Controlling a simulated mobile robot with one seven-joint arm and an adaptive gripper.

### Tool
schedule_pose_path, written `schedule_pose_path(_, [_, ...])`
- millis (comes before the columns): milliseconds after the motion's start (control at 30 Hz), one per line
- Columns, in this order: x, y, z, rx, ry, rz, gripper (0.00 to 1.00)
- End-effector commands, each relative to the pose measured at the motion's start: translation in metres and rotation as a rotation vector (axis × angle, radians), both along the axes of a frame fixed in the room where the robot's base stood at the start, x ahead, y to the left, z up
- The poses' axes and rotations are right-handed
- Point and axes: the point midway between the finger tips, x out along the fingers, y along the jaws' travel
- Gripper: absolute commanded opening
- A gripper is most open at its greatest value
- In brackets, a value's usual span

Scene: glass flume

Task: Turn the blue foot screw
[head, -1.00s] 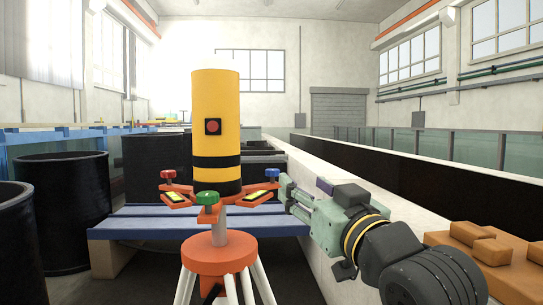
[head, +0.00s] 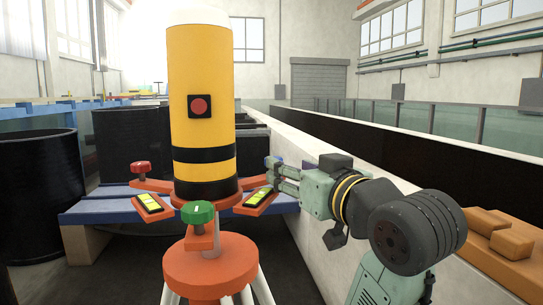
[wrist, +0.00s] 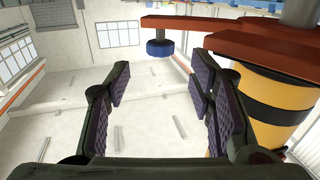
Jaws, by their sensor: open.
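The blue foot screw (wrist: 160,47) shows in the wrist view as a ribbed knob on an orange arm, beyond and between my open, empty fingers. My gripper (wrist: 162,78) is apart from it. In the head view my gripper (head: 279,174) is at the right end of the orange tribrach (head: 260,198), and the blue screw cannot be made out there. The green foot screw (head: 198,212) is at the front and the red foot screw (head: 140,168) at the left. A yellow cylinder (head: 203,115) with black bands stands upright on top.
The tribrach sits on an orange tripod head (head: 210,265) with white legs. A blue bench (head: 85,212) is behind it. A white flume wall (head: 310,145) runs along the right, with orange-brown blocks (head: 487,220) nearby. Black tubs (head: 40,190) stand at the left.

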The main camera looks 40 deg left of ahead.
Motion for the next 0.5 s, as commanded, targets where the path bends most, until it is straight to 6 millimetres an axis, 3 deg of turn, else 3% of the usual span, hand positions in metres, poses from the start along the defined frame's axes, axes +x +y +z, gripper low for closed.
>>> schedule_pose_path(300, [0.025, 0.055, 0.001, -0.004, 0.004, 0.002, 0.49])
schedule_pose_path(500, [0.034, 0.072, 0.001, 0.0, 0.001, 0.001, 0.49])
